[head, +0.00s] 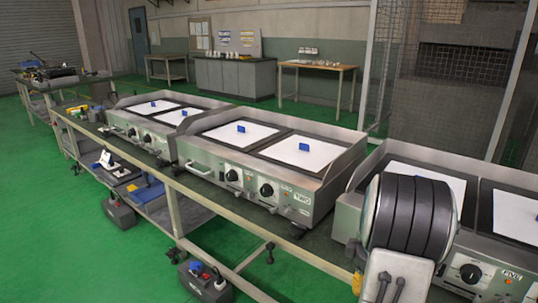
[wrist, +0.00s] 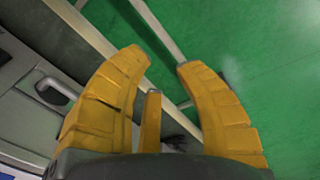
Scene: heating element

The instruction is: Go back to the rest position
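My gripper (wrist: 155,68) shows in the wrist view as yellow ribbed fingers spread apart with a gap between them. It is open and nothing is between the fingers. Behind it are a pale bench rail and the green floor. In the head view my arm covers part of the heating element at the right, and only a sliver of yellow shows beside it at the lower edge. The heating element labelled TWO (head: 270,165) stands on the long bench, with two white plates bearing small blue blocks.
The long bench (head: 185,185) runs diagonally, with a further heating element (head: 150,130) at its far part. A wooden table (head: 318,68) and grey cabinets (head: 233,78) stand at the back. The green floor (head: 60,220) at the left is clear.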

